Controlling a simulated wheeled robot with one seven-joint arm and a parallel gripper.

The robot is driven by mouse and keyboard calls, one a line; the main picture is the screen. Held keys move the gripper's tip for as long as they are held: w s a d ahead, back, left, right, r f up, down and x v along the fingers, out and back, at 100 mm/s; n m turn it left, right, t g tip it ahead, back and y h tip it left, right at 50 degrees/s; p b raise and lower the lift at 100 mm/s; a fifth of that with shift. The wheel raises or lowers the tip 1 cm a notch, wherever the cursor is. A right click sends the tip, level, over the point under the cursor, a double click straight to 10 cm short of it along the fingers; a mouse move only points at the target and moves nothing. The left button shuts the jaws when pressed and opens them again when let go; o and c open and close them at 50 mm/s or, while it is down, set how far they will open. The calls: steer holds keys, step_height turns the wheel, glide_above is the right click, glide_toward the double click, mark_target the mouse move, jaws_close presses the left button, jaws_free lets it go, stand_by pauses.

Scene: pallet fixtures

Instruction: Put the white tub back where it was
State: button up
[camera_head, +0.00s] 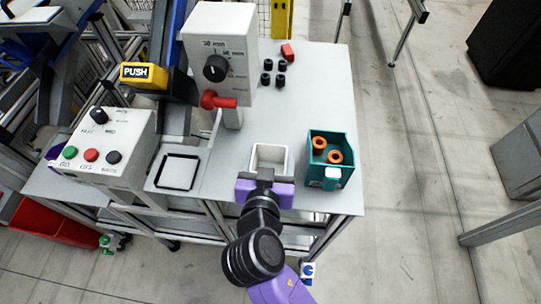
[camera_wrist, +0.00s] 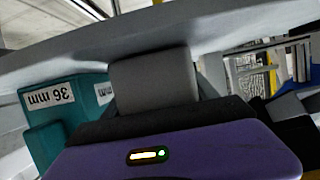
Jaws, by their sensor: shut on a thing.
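The white tub (camera_head: 270,157) is at the front of the grey table, left of the teal bin. It looks upright and open at the top, and its inside looks empty. My gripper (camera_head: 265,178) is shut on the tub's near side; its dark jaws cover part of that wall. Whether the tub's base touches the table cannot be told.
The teal bin (camera_head: 343,177) holds orange rings and stands close on the right; its "36 mm" label shows in the wrist view (camera_wrist: 48,95). A black-outlined square (camera_head: 178,172) lies left. A dial box with a red handle (camera_head: 218,101) stands behind.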

steer(key=shift+f, duration=0.15)
steer(key=o, duration=1.5)
steer(key=shift+r, duration=0.2)
steer(key=b+v, duration=0.1)
steer(key=v, duration=1.1)
